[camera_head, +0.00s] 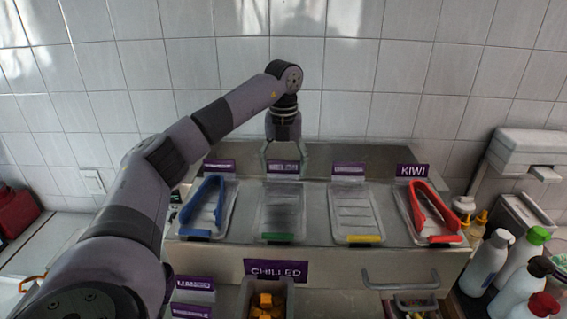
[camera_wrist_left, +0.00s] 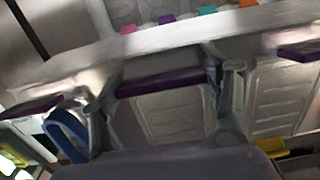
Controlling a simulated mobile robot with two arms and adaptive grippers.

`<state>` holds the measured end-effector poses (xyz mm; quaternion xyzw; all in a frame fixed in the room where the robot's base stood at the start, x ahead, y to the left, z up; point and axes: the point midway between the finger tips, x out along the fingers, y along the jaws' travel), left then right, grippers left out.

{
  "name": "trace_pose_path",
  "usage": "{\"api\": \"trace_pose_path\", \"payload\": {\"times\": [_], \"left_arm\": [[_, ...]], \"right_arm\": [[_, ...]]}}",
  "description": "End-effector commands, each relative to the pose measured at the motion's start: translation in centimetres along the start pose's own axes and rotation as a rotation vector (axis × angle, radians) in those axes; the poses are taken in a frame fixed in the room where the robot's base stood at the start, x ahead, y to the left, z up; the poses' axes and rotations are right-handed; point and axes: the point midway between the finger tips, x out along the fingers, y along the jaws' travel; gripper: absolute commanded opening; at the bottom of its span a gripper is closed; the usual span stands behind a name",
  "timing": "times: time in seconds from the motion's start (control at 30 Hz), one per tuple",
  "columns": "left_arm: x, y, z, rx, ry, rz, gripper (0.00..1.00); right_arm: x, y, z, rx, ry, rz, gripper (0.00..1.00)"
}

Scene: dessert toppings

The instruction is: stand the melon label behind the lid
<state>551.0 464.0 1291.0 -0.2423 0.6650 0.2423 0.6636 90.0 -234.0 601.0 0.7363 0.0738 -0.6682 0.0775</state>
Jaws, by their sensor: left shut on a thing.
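My left gripper (camera_head: 284,158) reaches down at the back of the chilled counter and is shut on a purple label (camera_head: 283,168), which stands behind the lid with the green handle (camera_head: 278,237). In the left wrist view the label (camera_wrist_left: 160,83) spans between the two fingers of my left gripper (camera_wrist_left: 158,86), held by its ends. Its lettering is too small to read, and whether it touches the counter top is hard to tell. My right gripper is not in view.
Other purple labels stand behind neighbouring lids: one at left (camera_head: 218,167), one behind the yellow-handled lid (camera_head: 358,238), and KIWI (camera_head: 412,170). Blue tongs (camera_head: 205,204) and red tongs (camera_head: 434,216) lie on the outer lids. More labels (camera_head: 195,284) sit below. Bottles (camera_head: 488,262) stand at right.

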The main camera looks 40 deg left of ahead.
Motion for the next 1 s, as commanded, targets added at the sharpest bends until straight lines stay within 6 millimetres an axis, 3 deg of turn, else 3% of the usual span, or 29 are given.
{"api": "trace_pose_path", "payload": {"times": [0.03,0.07,0.33,0.73,0.8,0.87,0.93,1.0], "left_arm": [[0.2,0.0,0.0,0.000,0.000,0.000,0.35],[0.1,0.0,0.0,0.000,0.000,0.000,0.71],[0.1,0.0,0.0,0.000,0.000,0.000,0.89],[-0.5,0.0,0.0,0.000,-0.002,-0.001,0.89],[-1.4,-0.1,0.0,0.000,-0.003,-0.003,0.89],[-1.8,-0.1,0.1,0.000,-0.004,-0.005,0.89],[-3.2,-0.2,0.1,0.000,-0.006,-0.006,0.89],[-5.0,0.0,0.1,-0.002,-0.005,-0.003,0.89]], "right_arm": [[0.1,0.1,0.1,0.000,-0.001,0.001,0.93],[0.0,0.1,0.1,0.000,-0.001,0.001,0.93],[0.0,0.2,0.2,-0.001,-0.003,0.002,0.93],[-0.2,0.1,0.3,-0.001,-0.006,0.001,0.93],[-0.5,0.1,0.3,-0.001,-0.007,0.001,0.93],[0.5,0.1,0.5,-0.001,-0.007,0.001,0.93],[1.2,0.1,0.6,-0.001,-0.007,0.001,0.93],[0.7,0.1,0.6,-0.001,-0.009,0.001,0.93]]}}
